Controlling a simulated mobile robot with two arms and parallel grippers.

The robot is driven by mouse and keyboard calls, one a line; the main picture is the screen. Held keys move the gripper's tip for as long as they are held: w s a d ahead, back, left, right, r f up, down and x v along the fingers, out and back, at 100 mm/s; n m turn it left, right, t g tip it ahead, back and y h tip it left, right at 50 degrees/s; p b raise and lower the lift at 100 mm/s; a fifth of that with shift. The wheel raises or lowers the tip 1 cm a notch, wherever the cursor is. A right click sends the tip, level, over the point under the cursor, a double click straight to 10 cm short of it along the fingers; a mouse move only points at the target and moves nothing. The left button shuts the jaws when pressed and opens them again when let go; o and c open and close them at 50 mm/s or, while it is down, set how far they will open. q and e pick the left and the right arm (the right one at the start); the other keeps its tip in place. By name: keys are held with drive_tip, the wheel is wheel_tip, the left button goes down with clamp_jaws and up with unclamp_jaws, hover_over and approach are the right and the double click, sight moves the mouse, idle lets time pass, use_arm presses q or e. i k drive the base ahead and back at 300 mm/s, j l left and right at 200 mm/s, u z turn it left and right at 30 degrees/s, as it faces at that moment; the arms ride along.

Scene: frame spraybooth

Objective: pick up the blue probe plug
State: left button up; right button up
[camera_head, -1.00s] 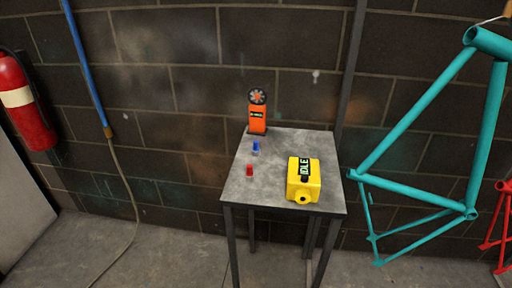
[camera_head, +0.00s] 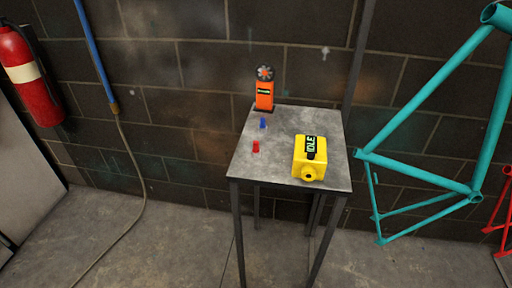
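The blue probe plug (camera_head: 263,123) is a small blue piece on the grey table (camera_head: 278,158), towards its back left. It stands just in front of an orange device (camera_head: 264,92) with a round dark top. A small red plug (camera_head: 256,146) stands nearer the front left of the same table. A yellow box (camera_head: 309,158) with a dark label reading IDLE and a round port on its front sits at the front right. Neither of my grippers shows in the head view.
A teal bike frame (camera_head: 418,190) hangs to the right, close to the table's right side. Part of a red frame (camera_head: 502,214) shows at the right edge. A fire extinguisher (camera_head: 29,78) and a blue pipe (camera_head: 95,52) are on the left. The floor before the table is clear.

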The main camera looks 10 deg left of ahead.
sight(262, 120)
drive_tip(key=i+j+z, duration=0.1)
drive_tip(key=j+z, duration=0.95)
